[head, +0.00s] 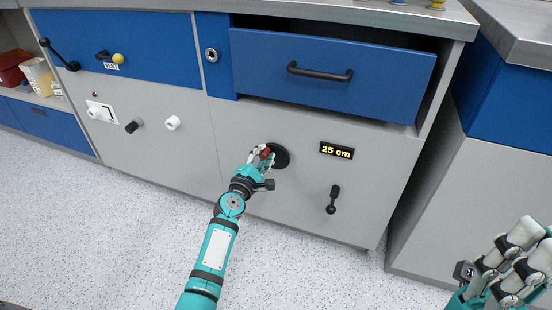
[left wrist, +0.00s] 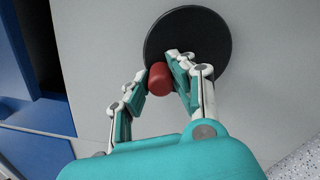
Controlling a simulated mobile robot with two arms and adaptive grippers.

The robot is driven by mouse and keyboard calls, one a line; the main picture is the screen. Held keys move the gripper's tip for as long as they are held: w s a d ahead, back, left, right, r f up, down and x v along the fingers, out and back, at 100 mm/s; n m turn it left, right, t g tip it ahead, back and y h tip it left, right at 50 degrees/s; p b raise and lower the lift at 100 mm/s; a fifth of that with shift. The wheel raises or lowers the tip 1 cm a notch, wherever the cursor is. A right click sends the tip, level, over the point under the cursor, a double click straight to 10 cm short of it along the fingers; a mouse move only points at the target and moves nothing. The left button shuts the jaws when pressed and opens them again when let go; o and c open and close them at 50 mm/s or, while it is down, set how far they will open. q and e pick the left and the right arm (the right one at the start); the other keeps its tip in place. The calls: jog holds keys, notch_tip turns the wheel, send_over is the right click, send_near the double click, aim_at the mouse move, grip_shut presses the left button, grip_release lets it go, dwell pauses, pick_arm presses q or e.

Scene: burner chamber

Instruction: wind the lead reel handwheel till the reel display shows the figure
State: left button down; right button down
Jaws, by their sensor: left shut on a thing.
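The lead reel handwheel is a black disc (head: 282,155) on the grey cabinet front, with a red knob near its rim. It also shows in the left wrist view (left wrist: 215,40). My left gripper (head: 263,155) is shut on the red knob (left wrist: 160,79), with fingers on both sides of it. The reel display (head: 337,150), right of the wheel, reads "25 cm" in yellow. My right gripper (head: 520,258) is at the lower right, away from the cabinet and partly cut off. I cannot tell whether it is open.
A blue drawer (head: 335,75) with a black handle stands partly out above the wheel. A black lever (head: 333,199) sits below the display. White and black knobs (head: 134,125), a yellow knob (head: 118,59) and a black lever (head: 60,55) are at left. The speckled floor in front is clear.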

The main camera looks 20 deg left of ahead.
pick_arm(q)
jog(key=shift+a+f, duration=0.1)
jog(key=shift+a+f+n, duration=0.1)
jog(key=shift+f+n, duration=0.1)
jog(key=shift+n, duration=0.4)
jog(key=n, duration=0.3)
jog(key=shift+a+f+n, duration=0.3)
jog(key=shift+f+n, duration=0.1)
jog(key=n, duration=0.1)
jog(key=f+n, duration=0.1)
jog(key=n, duration=0.2)
jog(key=shift+a+f+n, duration=0.1)
jog(key=shift+f+n, duration=0.15)
jog(key=shift+n, duration=0.05)
